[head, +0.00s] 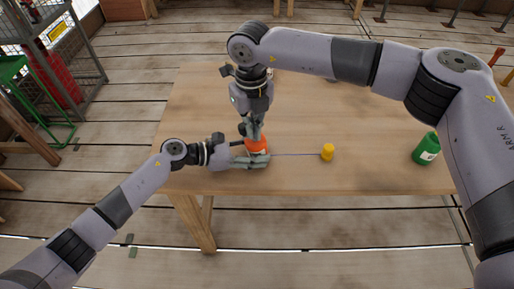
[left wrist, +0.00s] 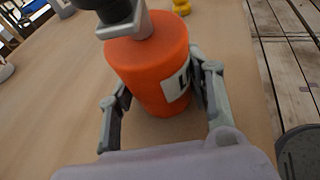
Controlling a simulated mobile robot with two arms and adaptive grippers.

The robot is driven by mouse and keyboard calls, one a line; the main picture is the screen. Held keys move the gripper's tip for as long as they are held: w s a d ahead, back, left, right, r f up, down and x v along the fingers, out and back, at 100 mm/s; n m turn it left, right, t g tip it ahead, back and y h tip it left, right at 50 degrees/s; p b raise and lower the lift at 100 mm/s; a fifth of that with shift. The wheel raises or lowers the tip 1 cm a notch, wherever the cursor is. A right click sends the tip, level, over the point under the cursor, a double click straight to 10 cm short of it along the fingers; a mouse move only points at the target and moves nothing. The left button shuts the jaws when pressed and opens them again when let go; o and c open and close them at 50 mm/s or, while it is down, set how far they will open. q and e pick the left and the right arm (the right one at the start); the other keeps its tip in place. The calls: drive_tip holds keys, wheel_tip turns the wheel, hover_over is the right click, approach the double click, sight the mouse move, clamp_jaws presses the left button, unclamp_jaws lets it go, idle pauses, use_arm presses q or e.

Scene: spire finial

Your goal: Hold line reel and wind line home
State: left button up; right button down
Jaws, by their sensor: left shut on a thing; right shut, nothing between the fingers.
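The orange reel (head: 257,147) stands upright on the wooden table near its front edge, with a white label in the left wrist view (left wrist: 150,75). My left gripper (head: 262,162) is shut on the reel, one finger on each side of it. A thin blue line (head: 295,154) runs right from the reel to a small yellow weight-like piece (head: 327,153). The yellow piece also shows at the top of the left wrist view (left wrist: 181,7). My right gripper (head: 254,134) is shut and empty, pointing down at the reel's top. It hides part of the top; contact is unclear.
A green can (head: 426,150) with a white label stands at the table's right, beside my right arm. The table (head: 215,95) is mostly bare. A wire rack with a red container (head: 55,80) and a green frame are on the floor at the left.

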drive_tip(key=shift+w+a, duration=0.5)
drive_tip(key=shift+w, duration=0.05)
idle(0.7)
drive_tip(key=shift+s+a, duration=0.1)
drive_tip(key=shift+s, duration=0.1)
drive_tip(key=shift+r, duration=3.55)
drive_tip(key=shift+s+d+f+m, duration=0.3)
drive_tip(key=shift+f+m, duration=0.35)
drive_tip(key=shift+m, duration=0.35)
drive_tip(key=shift+s+d+f+m, duration=0.15)
drive_tip(key=shift+s+f+m, duration=0.2)
drive_tip(key=shift+f+m, duration=0.5)
drive_tip(key=shift+s+d+f+m, duration=0.3)
drive_tip(key=shift+f+m, duration=0.15)
drive_tip(key=shift+m, duration=0.7)
drive_tip(key=shift+f, duration=0.15)
